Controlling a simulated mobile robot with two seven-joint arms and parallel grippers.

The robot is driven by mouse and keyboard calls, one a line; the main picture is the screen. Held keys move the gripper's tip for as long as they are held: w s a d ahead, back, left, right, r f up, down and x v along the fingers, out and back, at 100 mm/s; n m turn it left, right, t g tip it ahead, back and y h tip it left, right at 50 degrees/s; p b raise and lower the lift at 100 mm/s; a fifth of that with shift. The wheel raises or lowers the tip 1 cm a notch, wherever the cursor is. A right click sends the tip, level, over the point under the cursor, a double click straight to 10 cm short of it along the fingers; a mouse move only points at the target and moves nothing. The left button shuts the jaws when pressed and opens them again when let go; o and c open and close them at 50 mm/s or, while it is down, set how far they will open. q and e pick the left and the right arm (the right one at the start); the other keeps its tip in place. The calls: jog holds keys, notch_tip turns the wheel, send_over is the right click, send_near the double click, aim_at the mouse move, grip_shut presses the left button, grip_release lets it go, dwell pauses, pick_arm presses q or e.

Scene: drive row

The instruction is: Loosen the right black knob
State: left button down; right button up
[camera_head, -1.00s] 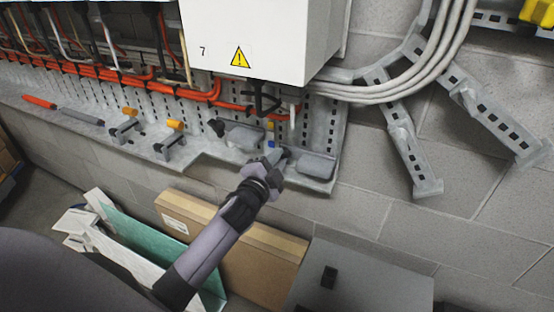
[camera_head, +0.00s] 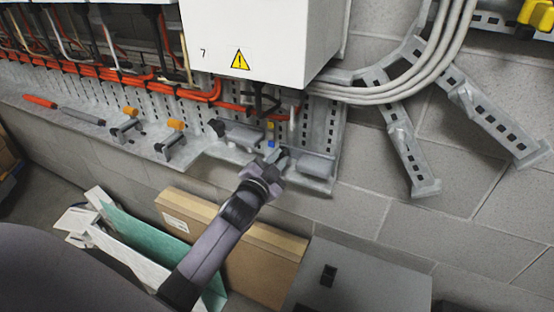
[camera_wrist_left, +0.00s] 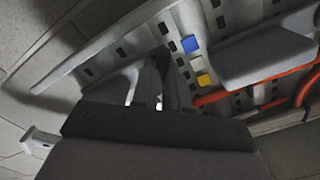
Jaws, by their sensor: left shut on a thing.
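My left gripper (camera_head: 276,156) is at the metal shelf below the white box, between two grey blocks. It is shut on the right black knob, which its fingers and wrist mostly hide in the head view. In the left wrist view the dark fingers (camera_wrist_left: 163,82) point at the perforated rail, and the knob cannot be made out between them. The left black knob (camera_head: 215,127) shows at the left end of the left grey block (camera_head: 242,134). The right grey block (camera_head: 316,165) is just right of my gripper. My right gripper is not in view.
Blue and yellow pieces (camera_head: 270,133) sit just behind my gripper. The white box (camera_head: 255,40) hangs close above, with orange cables to its left. Two orange-topped clamps (camera_head: 175,130) stand farther left. A cardboard box (camera_head: 265,262) and a grey cabinet (camera_head: 355,285) are below.

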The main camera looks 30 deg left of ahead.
pick_arm(q)
jog(key=c, duration=1.1)
grip_release()
jog(key=shift+c, duration=0.2)
jog(key=shift+s, duration=0.1)
jog(key=s, duration=0.7)
jog(key=shift+d, duration=0.2)
jog(key=s+d+f+n+g+h, duration=0.1)
jog(key=s+d+f+n+g, duration=0.1)
jog(key=s+f, duration=0.7)
jog(key=s+d+f+n+g+h, duration=0.2)
jog(key=s+d+f+g, duration=0.3)
jog(key=s+f, duration=0.4)
jog(key=s+d, duration=0.1)
jog(key=s, duration=0.3)
jog(key=shift+f+n+g, duration=0.3)
jog(key=shift+f+n, duration=0.05)
jog(key=shift+n, duration=0.05)
